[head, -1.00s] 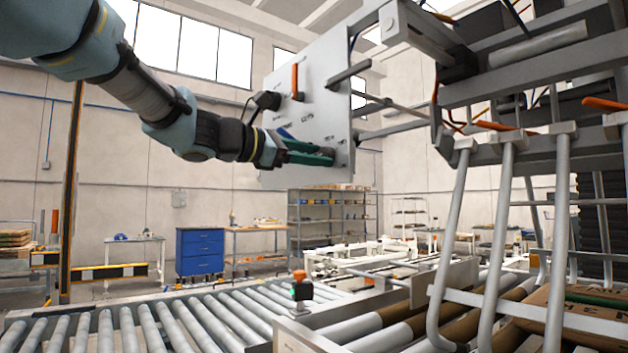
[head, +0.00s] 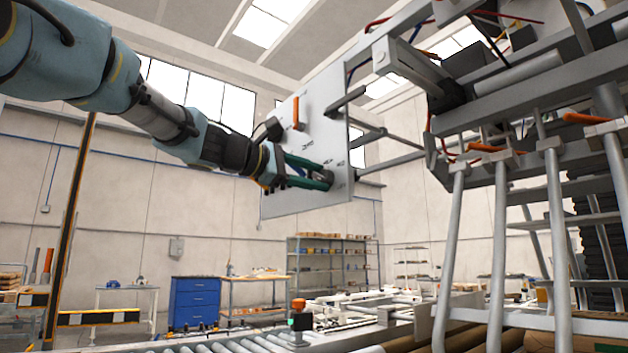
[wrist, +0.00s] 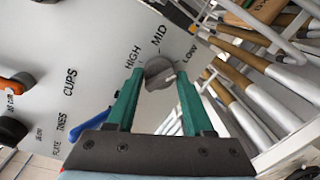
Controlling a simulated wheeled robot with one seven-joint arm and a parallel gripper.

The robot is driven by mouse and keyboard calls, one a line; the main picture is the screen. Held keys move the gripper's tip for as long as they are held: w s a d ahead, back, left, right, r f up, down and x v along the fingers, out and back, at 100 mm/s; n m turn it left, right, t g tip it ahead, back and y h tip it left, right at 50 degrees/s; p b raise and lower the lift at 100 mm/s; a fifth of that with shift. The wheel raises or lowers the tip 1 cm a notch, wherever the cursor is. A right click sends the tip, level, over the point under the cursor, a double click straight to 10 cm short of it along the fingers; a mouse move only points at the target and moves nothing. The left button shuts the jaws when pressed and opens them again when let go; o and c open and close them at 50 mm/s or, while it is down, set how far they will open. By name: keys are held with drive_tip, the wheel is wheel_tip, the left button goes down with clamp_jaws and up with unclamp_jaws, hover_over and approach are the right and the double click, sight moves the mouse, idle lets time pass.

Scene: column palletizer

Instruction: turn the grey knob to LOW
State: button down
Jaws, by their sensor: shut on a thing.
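The grey knob (wrist: 160,73) is on a pale panel with the labels HIGH, MID and LOW (wrist: 190,53) around its upper side in the wrist view. My gripper (wrist: 159,74) has its two green fingers on either side of the knob and is shut on it. I cannot tell for sure which label the knob points to. In the head view my gripper (head: 328,180) reaches the lower right part of the panel (head: 300,140). The knob is hard to make out there behind the fingers.
An orange handle (head: 296,112) sticks out higher on the panel; an orange handle (wrist: 14,84) and a blue one (wrist: 86,124) show in the wrist view. A metal frame with bars (head: 500,200) stands close on the right. Roller conveyors (head: 240,343) run below.

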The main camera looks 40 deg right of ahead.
drive_tip(key=shift+w+r, duration=0.1)
drive_tip(key=shift+c, duration=1.6)
unclamp_jaws()
drive_tip(key=a+b, duration=0.2)
drive_tip(key=a, duration=0.8)
drive_tip(key=shift+w+a+r, duration=0.3)
drive_tip(key=shift+w+a, duration=0.1)
drive_tip(key=shift+w, duration=0.05)
